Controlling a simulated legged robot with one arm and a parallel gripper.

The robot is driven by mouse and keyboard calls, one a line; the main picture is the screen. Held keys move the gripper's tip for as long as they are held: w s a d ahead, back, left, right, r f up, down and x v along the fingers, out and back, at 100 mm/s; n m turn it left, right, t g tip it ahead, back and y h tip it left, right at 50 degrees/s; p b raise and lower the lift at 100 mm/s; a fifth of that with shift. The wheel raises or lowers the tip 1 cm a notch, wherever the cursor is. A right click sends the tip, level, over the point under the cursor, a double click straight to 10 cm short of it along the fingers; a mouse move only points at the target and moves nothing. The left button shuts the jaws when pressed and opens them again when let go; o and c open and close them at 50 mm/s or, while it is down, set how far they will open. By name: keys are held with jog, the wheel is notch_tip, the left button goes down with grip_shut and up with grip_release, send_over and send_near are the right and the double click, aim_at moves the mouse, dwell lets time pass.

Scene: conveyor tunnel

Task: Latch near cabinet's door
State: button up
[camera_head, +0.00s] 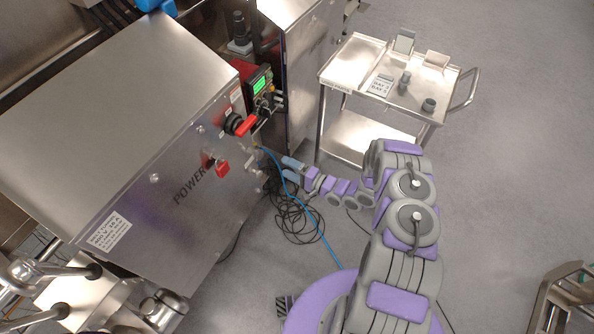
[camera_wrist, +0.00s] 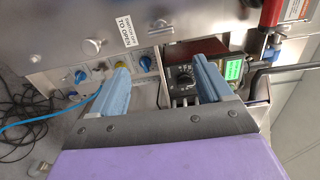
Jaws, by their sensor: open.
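The near cabinet (camera_head: 108,98) is a large steel box at the left in the head view. Its front (camera_head: 178,205) is marked POWER and carries a black and red rotary handle (camera_head: 240,124) and a red tag or lock (camera_head: 217,166). I cannot tell whether its door is fully closed, nor make out the latch clearly. My gripper (camera_head: 290,169) is beside the front's right end, apart from the handle. In the wrist view, my gripper (camera_wrist: 161,64) has its blue fingers spread, with nothing held. A label reading "switch off to open" (camera_wrist: 128,30) shows beyond them.
A meter with a green screen (camera_wrist: 233,70) is close behind the right finger. A blue cable (camera_head: 322,236) and coiled black cables (camera_head: 297,222) lie on the floor. A steel cart (camera_head: 345,58) stands behind my arm.

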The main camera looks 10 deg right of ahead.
jog(key=shift+v, duration=1.6)
